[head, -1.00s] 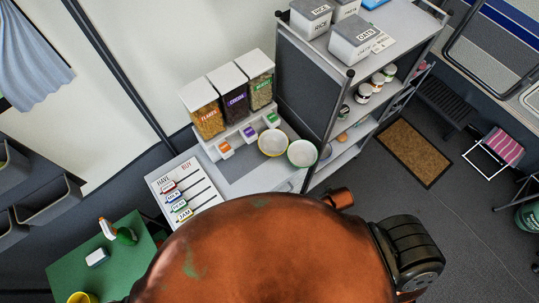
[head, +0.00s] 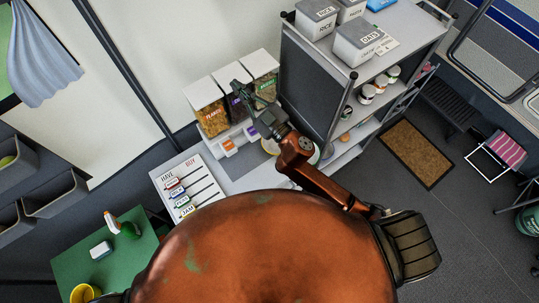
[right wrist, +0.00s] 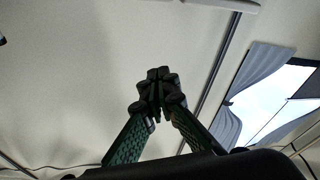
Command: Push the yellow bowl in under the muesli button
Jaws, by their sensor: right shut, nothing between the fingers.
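The cereal dispenser (head: 211,117) has three bins, and the right bin with the green label (head: 266,86) appears to be the muesli one. My right gripper (head: 238,92) is shut and empty, in front of the middle and right bins in the head view. It hides the middle label and the green button. The right wrist view shows its closed fingertips (right wrist: 159,78) against the ceiling. Part of a pale bowl with a yellowish rim (head: 269,146) shows just left of my wrist. Other bowls are mostly hidden behind my arm. My left gripper is out of view.
A dark-sided shelf (head: 309,85) with grey boxes stands close to the right of the dispenser. A HAVE/BUY board (head: 193,185) lies on the counter at left. A green table (head: 75,262) holds a spray bottle (head: 128,230) and a yellow container (head: 84,293).

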